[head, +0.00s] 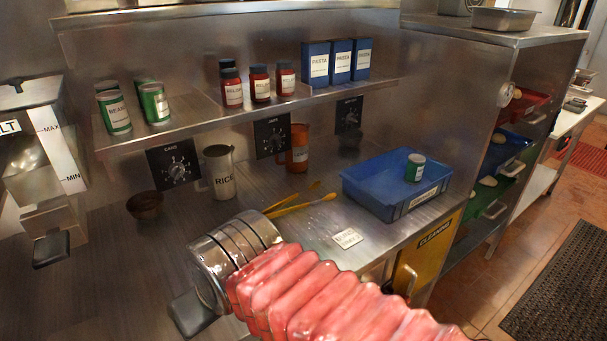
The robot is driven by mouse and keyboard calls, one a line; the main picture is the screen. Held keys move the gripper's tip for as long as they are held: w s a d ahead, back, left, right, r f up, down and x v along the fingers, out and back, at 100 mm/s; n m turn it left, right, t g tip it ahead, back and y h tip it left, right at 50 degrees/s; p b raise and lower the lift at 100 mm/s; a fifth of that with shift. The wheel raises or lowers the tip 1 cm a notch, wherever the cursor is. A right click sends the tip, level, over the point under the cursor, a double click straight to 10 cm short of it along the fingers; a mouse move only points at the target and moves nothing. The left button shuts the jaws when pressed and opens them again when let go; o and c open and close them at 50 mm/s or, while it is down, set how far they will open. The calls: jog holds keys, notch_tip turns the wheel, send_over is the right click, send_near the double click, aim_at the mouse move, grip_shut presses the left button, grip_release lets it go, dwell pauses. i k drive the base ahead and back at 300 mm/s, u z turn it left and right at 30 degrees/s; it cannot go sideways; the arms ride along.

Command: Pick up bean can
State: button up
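Several green cans with white labels stand on the left end of the upper shelf in the head view. The front left bean can (114,114) has a label that seems to read BEANS. Another green can (154,103) stands to its right, with more partly hidden behind. A similar green can (415,168) stands upright in the blue tray (388,211) on the counter; its label is too small to read. My arm reaches in from the lower right, ending at a metal cuff above the counter, below and apart from the shelf cans. My gripper's fingers cannot be made out clearly.
Red jars (259,83) and blue pasta boxes (341,60) share the shelf (190,120). Below are a RICE jug (219,171), an orange jug (298,148), a small brown bowl (145,206) and yellow-handled utensils (300,206). A dispenser (57,150) stands at far left.

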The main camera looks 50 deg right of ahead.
aim_at(416, 162)
jog(key=z, duration=0.15)
jog(key=k, duration=0.4)
jog(key=z, duration=0.55)
jog(key=k, duration=0.95)
jog(key=z, duration=0.75)
jog(key=i, duration=1.35)
jog(key=u, duration=0.5)
